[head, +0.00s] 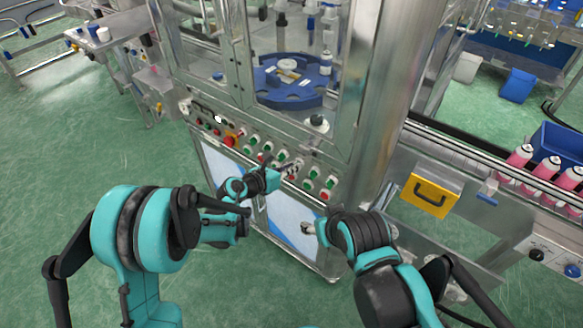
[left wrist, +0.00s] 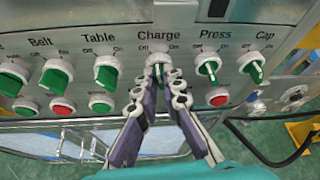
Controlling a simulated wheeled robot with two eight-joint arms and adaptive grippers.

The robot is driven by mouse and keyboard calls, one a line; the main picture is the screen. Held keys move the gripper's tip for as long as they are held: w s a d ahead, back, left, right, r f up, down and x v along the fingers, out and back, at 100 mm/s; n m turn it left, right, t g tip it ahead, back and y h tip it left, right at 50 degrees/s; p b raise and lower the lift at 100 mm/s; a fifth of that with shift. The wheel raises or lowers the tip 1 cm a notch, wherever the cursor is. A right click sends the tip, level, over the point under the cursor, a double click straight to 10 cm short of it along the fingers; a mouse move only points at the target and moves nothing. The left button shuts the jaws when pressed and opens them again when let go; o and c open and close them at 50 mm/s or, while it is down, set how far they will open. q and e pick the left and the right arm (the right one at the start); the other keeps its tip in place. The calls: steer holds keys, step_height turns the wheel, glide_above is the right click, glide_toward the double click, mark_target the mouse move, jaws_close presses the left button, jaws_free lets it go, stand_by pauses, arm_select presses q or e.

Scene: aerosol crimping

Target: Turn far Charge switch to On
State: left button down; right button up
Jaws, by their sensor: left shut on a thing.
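The Charge switch (left wrist: 158,70) is a green knob on a pale ring, under the label "Charge" with Off at its left and On at its right. My left gripper (left wrist: 162,78) is shut on this knob in the left wrist view, one finger on each side. The fingers hide much of the knob, so its exact turn is hard to tell. In the head view my left gripper (head: 287,171) is at the middle of the machine's control panel (head: 240,143). My right gripper (head: 307,228) is low in front of the cabinet door; its fingers are too small to read.
The Table switch (left wrist: 106,72) and the Press switch (left wrist: 208,67) sit close on either side, with the Belt (left wrist: 55,75) and Cap (left wrist: 253,72) switches farther out. A red button (left wrist: 219,97) is below Press.

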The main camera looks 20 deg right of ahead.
arm_select(q)
steer(key=shift+s+d+m+t+y+b, duration=0.15)
steer(key=shift+m+t+y+b, duration=0.5)
steer(key=shift+m, duration=0.8)
steer(key=shift+s+d+m+t+y+b, duration=0.1)
steer(key=shift+m+t+y+b, duration=0.35)
steer(key=shift+m+t+b, duration=0.7)
steer(key=shift+m+p, duration=0.4)
steer(key=c, duration=1.7)
jaws_free()
steer(key=shift+s+a, duration=0.1)
steer(key=v, duration=1.1)
steer(key=shift+s+a+r, duration=0.2)
steer(key=shift+s, duration=0.05)
